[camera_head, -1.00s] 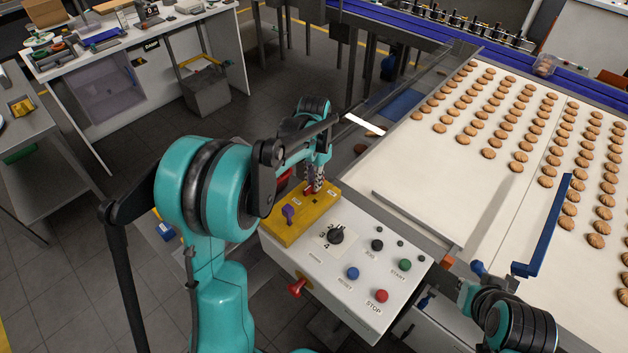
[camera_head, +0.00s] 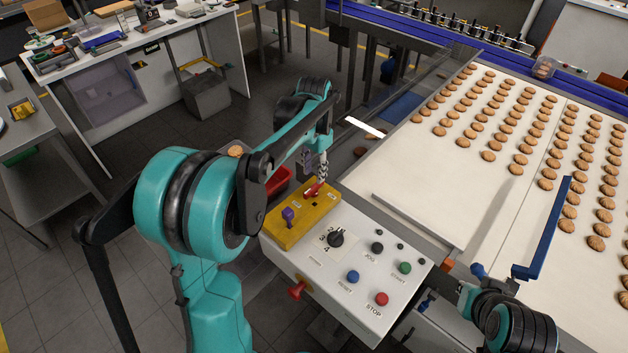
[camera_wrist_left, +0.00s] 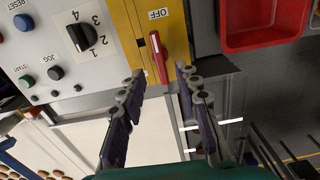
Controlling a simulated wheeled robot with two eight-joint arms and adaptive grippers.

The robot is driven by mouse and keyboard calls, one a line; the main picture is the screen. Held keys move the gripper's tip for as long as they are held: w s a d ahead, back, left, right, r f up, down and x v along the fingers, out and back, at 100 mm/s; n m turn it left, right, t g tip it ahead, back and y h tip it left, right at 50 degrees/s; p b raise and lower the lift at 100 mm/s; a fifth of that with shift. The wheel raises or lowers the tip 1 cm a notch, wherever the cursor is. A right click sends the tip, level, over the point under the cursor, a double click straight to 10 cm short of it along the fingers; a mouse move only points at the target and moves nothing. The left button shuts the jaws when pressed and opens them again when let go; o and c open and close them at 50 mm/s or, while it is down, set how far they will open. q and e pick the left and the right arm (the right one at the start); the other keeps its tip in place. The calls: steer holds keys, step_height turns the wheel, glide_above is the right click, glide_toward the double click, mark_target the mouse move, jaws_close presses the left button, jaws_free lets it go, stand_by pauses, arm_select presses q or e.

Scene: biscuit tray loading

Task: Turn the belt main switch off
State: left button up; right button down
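The main switch is a red lever (camera_head: 313,190) on a yellow panel (camera_head: 294,226) at the control box's far left. In the left wrist view the red lever (camera_wrist_left: 158,58) lies lengthwise, one end near a white OFF label (camera_wrist_left: 158,14). My left gripper (camera_head: 321,178) is over the panel, close to the lever. In the left wrist view its two fingers (camera_wrist_left: 159,73) are apart, with the lever's near end between the tips and a gap on each side. My right gripper (camera_head: 466,296) is low at the right; its fingers are too small to read.
The box carries a purple knob (camera_head: 288,214), a black rotary dial (camera_head: 336,237), several push buttons and a red front knob (camera_head: 297,290). A red bin (camera_wrist_left: 262,25) lies beside the panel. The biscuit belt (camera_head: 440,165) and a blue bar (camera_head: 546,230) are to the right.

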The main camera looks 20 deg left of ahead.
mark_target(314, 186)
arm_select(q)
step_height(314, 186, up, 6)
steer(key=shift+r, duration=0.1)
stand_by(0.5)
steer(key=s+d+f+n+t+b, duration=0.1)
steer(key=s+d+f+t+b, duration=0.1)
steer(key=s, duration=0.4)
steer(key=s+d+f+n+t+b, duration=0.1)
steer(key=s+d+f+t+b, duration=0.1)
steer(key=s+f, duration=0.3)
steer(key=s+d+f+n+t+b, duration=0.2)
steer(key=s+f+b, duration=0.1)
steer(key=s, duration=0.6)
steer(key=shift+s+f+t, duration=0.1)
steer(key=shift+f+t, duration=0.3)
steer(key=shift+f, duration=0.05)
steer(key=shift+s+f, duration=0.2)
steer(key=shift+f, duration=0.15)
